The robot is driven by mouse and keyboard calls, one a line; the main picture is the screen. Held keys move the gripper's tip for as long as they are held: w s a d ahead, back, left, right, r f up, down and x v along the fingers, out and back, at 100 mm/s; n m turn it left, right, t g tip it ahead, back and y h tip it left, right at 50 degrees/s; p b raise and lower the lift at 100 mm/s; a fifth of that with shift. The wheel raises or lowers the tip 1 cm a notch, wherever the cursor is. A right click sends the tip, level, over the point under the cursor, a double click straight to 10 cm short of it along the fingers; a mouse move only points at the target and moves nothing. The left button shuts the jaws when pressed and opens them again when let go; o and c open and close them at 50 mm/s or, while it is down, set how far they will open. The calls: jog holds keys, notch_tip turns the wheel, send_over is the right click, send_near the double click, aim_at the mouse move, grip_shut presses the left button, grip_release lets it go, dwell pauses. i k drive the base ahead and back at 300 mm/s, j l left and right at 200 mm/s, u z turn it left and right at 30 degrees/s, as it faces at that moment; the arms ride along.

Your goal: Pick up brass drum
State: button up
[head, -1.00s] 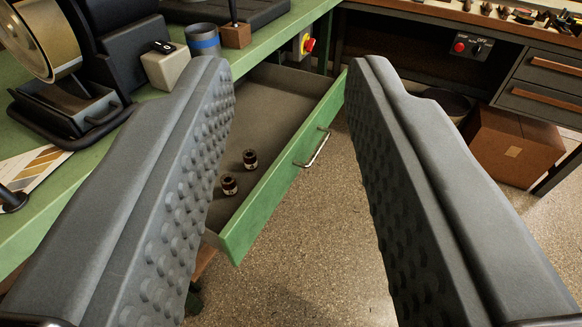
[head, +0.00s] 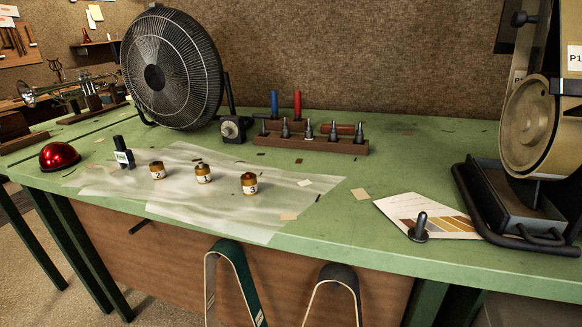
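Three small brass drums stand upright in a loose row on a translucent sheet (head: 255,222) on the green bench. The left brass drum (head: 157,170) has a label that seems to read 2. The middle brass drum (head: 203,174) seems to be marked 1, and the right brass drum (head: 249,184) is marked 3. They stand apart from each other. I cannot tell which one the task means. My gripper is not in this view.
A black fan (head: 171,68) and a rack of pointed tools (head: 310,145) stand behind the drums. A red dome (head: 60,156) and a small dark bottle (head: 124,153) are left. A belt machine (head: 520,190) stands right. Looped belts (head: 237,280) hang along the bench front.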

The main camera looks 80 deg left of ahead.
aim_at(158, 173)
jog(key=u, duration=0.5)
jog(key=j+u, duration=0.1)
jog(key=u, duration=0.9)
jog(key=j+u, duration=0.1)
jog(key=u, duration=0.35)
jog(key=i+u, duration=0.1)
jog(key=u, duration=0.4)
